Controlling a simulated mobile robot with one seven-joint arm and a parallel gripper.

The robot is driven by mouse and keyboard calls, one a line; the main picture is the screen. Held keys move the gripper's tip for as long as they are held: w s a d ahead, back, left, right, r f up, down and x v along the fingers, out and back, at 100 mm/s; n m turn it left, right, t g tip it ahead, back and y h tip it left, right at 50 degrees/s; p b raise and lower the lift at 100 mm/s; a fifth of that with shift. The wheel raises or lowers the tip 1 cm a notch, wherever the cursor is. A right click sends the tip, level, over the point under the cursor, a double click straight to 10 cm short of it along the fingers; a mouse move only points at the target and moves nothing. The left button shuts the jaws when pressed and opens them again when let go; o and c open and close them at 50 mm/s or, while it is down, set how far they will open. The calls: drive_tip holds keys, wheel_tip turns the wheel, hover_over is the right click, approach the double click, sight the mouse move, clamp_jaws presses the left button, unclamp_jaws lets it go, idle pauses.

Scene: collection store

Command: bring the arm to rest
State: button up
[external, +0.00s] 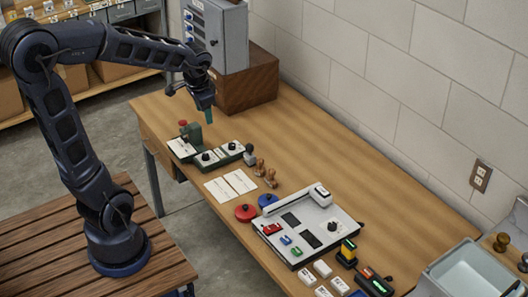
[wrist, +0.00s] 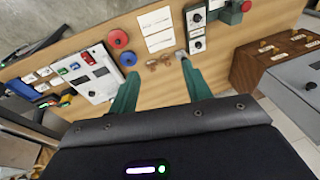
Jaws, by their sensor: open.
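My gripper (external: 207,108) hangs over the far left part of the wooden table (external: 330,172), its teal fingers pointing down. In the wrist view my gripper (wrist: 157,92) has its two green fingers spread wide apart with nothing between them. In the external view the fingertips appear above or just behind the green device (external: 192,133) with the red button. My arm reaches up from its base on the slatted wooden platform and bends over toward the table.
A grey control box (external: 215,35) stands on a brown wooden block (external: 247,85) behind my gripper. White cards (external: 231,185), wooden-handled stamps (external: 265,172), red (external: 246,212) and blue discs and a white panel device (external: 307,228) lie nearer. A grey bin (external: 475,272) is at right. The table's back strip is clear.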

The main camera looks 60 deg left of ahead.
drive_tip(key=s+d+r+t+h, duration=0.1)
drive_tip(key=s+d+r, duration=0.2)
drive_tip(key=s, duration=0.4)
drive_tip(key=s+d+r+t+h, duration=0.1)
drive_tip(key=s+d+r, duration=0.1)
drive_tip(key=s+d, duration=0.4)
drive_tip(key=shift+s+d+r+n, duration=0.3)
drive_tip(key=shift+s+r, duration=0.1)
drive_tip(key=shift+s, duration=0.25)
drive_tip(key=shift+w, duration=0.1)
idle(1.6)
